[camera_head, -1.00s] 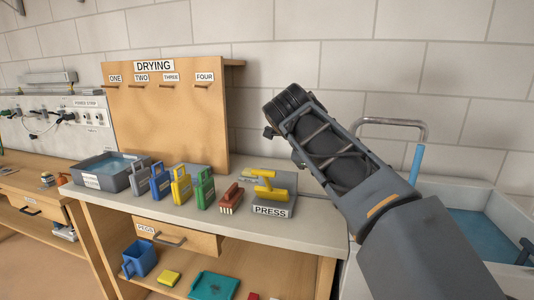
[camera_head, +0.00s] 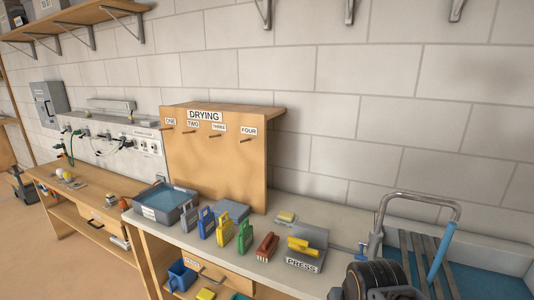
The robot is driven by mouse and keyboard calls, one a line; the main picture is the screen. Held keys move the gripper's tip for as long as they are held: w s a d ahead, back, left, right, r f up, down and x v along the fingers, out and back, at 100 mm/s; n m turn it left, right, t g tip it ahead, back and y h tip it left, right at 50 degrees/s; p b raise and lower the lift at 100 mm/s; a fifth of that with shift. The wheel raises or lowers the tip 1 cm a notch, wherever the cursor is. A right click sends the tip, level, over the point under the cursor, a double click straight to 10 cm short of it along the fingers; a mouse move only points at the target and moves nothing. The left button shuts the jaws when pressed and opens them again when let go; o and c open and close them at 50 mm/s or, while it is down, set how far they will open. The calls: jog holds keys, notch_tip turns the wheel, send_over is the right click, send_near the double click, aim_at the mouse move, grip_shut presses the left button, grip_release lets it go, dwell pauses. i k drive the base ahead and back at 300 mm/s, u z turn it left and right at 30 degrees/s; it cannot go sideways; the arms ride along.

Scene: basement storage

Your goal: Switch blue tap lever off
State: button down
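A long light-blue lever (camera_head: 441,254) stands tilted beside a curved metal spout (camera_head: 420,197) at the sink on the right. Its upper end is close to the spout; I cannot tell whether it is in the on or off position. A small blue part (camera_head: 361,251) shows at the counter's right end, too small to make out. A dark rounded part of my arm is at the bottom right, in front of the counter end and the sink's left side. My gripper's fingers do not show.
A drying board (camera_head: 215,165) stands behind.

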aim_at(362, 245)
jog(key=u, duration=0.55)
jog(key=k, duration=0.4)
jog(key=u, duration=0.55)
